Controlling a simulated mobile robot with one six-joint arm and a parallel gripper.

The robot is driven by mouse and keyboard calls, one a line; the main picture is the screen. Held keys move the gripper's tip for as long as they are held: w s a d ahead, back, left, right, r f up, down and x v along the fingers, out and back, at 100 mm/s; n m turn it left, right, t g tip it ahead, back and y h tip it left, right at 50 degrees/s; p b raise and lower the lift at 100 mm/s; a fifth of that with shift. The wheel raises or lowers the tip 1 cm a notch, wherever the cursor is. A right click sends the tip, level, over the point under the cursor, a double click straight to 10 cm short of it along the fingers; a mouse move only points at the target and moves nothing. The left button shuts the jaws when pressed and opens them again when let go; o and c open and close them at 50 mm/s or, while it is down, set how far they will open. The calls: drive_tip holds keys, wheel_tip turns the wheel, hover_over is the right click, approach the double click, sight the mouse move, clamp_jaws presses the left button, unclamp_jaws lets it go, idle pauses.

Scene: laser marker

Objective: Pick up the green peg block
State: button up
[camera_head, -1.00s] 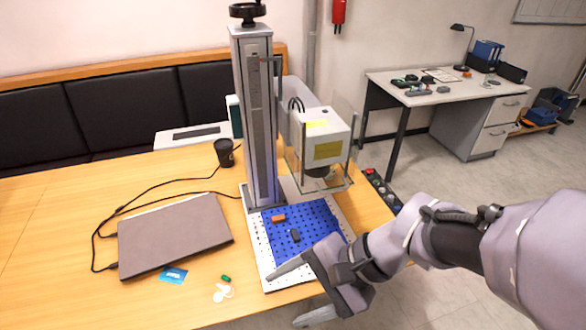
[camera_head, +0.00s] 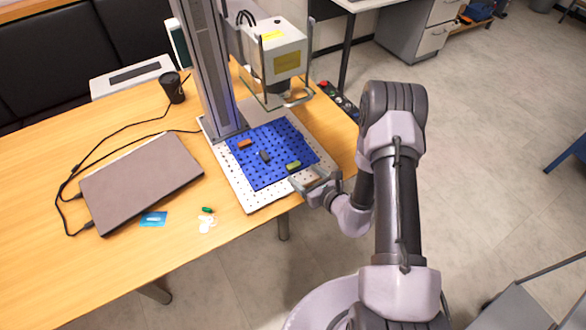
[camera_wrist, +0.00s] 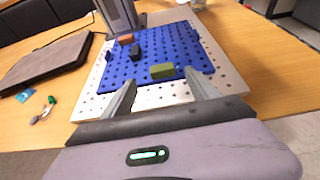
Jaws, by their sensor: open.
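The green peg block (camera_head: 294,165) lies on the blue perforated plate (camera_head: 262,178), near its front right edge. It also shows in the wrist view (camera_wrist: 162,71), ahead of the fingertips and between their lines. My gripper (camera_head: 306,182) is open and empty at the front right corner of the white perforated board (camera_head: 250,205). In the wrist view its two fingers (camera_wrist: 162,90) are spread wide and point toward the block, apart from it. An orange block (camera_head: 245,144) and a dark block (camera_head: 264,156) lie farther back on the blue plate.
The laser marker's column (camera_head: 207,75) and its head (camera_head: 275,55) stand over the back of the board. A closed laptop (camera_head: 142,180), a blue card (camera_head: 153,219) and a small green item with white tags (camera_head: 207,211) lie left on the wooden table. A control box (camera_head: 338,100) stands at the right edge.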

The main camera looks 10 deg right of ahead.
sight(293, 165)
drive_tip(key=b+x, duration=0.2)
drive_tip(key=x, duration=0.5)
drive_tip(key=shift+d, duration=0.15)
clamp_jaws()
drive_tip(key=shift+r+p, duration=0.3)
drive_tip(key=shift+r, duration=0.25)
wheel_tip(293, 165, up, 3)
drive_tip(key=shift+f+p, duration=0.15)
drive_tip(key=shift+p, duration=0.5)
drive_tip(key=s+d+r+p, duration=0.1)
drive_tip(key=s+d+p, duration=0.1)
drive_tip(key=s, duration=1.4)
